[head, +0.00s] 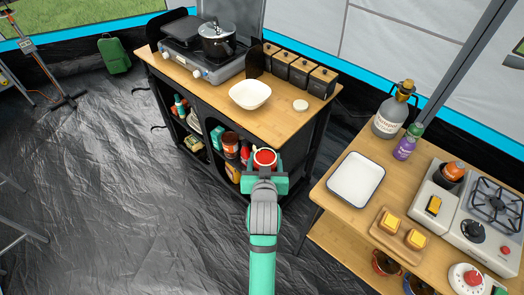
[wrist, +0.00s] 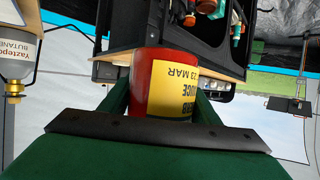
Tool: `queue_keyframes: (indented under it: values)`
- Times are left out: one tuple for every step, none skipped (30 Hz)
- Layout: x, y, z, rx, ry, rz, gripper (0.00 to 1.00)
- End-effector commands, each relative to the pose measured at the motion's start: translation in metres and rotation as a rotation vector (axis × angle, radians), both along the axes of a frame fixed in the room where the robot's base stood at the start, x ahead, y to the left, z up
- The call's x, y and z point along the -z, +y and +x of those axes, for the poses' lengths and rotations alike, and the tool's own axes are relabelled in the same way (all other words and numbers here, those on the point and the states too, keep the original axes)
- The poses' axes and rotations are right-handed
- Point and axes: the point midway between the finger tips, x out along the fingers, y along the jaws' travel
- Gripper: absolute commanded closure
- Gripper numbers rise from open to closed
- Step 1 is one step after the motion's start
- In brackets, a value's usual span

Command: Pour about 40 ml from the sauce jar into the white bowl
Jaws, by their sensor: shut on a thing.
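The sauce jar (head: 264,157) is held by my gripper (head: 264,176) in front of the wooden counter, near its front right corner. In the head view it looks open at the top, with red sauce inside a pale rim. In the wrist view the jar (wrist: 165,85) is red with a yellow label, and the green fingers stand on either side of it. The wrist picture appears upside down. The white bowl (head: 250,93) stands on the counter, beyond the jar and slightly left, apart from it. I cannot tell what the bowl holds.
A small round white lid-like disc (head: 300,105) lies right of the bowl. Several dark canisters (head: 297,70) line the counter's back right edge. A stove with a pot (head: 217,40) stands at the left. The right table holds a white tray (head: 356,180) and bottles (head: 391,118).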

Motion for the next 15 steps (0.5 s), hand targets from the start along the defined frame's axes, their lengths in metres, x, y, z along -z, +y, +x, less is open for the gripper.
queue_keyframes:
  values:
    - [0.014, -0.001, 0.001, 0.003, 0.003, 0.001, 0.86]
    - [0.022, -0.002, 0.002, 0.005, 0.004, 0.001, 0.86]
    - [0.032, -0.003, 0.002, 0.007, 0.003, 0.001, 0.86]
    - [0.040, -0.004, 0.003, 0.009, 0.003, 0.001, 0.86]
    - [0.048, -0.005, 0.003, 0.011, 0.003, 0.002, 0.86]
    - [0.058, -0.006, 0.003, 0.014, 0.003, 0.002, 0.86]
    - [0.066, -0.007, 0.003, 0.016, 0.003, 0.002, 0.86]
    - [0.074, -0.008, 0.002, 0.017, 0.003, 0.002, 0.86]
    - [0.084, -0.009, 0.001, 0.020, 0.002, 0.002, 0.86]
    - [0.091, -0.010, 0.001, 0.023, 0.002, 0.002, 0.86]
    - [0.099, -0.011, -0.001, 0.024, 0.003, 0.002, 0.86]
    - [0.110, -0.013, -0.002, 0.026, 0.004, 0.002, 0.86]
    - [0.117, -0.013, -0.003, 0.028, 0.003, 0.001, 0.86]
    - [0.124, -0.014, -0.005, 0.030, 0.003, 0.002, 0.86]
    - [0.135, -0.016, -0.007, 0.032, 0.004, 0.001, 0.86]
